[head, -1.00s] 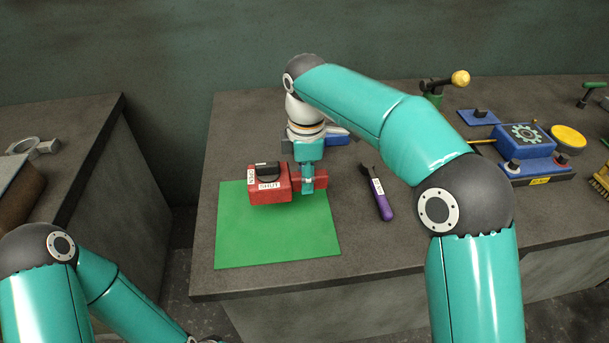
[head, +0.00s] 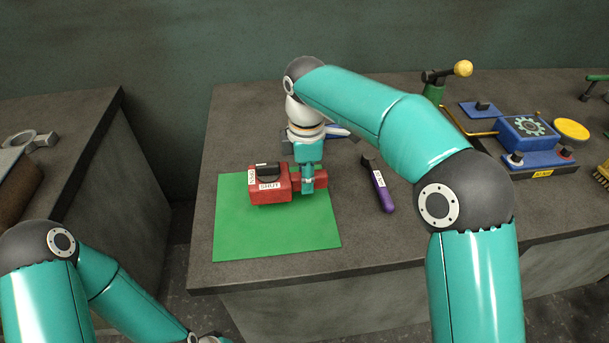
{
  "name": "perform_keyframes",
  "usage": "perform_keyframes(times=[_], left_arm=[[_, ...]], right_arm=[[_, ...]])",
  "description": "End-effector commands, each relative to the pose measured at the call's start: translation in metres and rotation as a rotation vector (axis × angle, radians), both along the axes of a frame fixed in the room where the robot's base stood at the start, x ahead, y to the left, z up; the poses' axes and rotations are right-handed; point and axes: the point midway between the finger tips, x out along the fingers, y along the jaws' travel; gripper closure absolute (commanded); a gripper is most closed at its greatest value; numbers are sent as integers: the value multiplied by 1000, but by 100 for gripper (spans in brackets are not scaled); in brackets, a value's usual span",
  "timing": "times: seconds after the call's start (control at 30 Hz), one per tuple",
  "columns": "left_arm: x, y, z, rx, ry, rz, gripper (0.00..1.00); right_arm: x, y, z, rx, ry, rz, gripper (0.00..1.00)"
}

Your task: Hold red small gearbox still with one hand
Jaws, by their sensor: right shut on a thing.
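The red small gearbox (head: 273,194) sits on the green mat (head: 270,240) on the grey bench. It has a black knob on top and white labels, one reading SHUT. My right gripper (head: 308,184) comes down from above and is shut on the narrower red part at the gearbox's right end. The far fingertip is partly hidden. My left arm is low at the left of the head view, away from the gearbox, and its gripper fingers do not show.
A purple-handled tool (head: 381,187) lies right of the mat. A blue-handled tool (head: 339,131) lies behind my right gripper. At the right are a blue gear-marked unit (head: 528,135), a yellow disc (head: 571,130) and a yellow-knobbed lever (head: 462,69). A gap separates the left bench.

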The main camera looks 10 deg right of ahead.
Motion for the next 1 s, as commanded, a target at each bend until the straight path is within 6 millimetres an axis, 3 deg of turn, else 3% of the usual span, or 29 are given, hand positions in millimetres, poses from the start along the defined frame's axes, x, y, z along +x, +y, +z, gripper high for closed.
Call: perform_keyframes(times=[1.0], left_arm=[[0,0,-17,0,0,0,56]], right_arm=[[0,0,-26,2,-4,-1,100]])
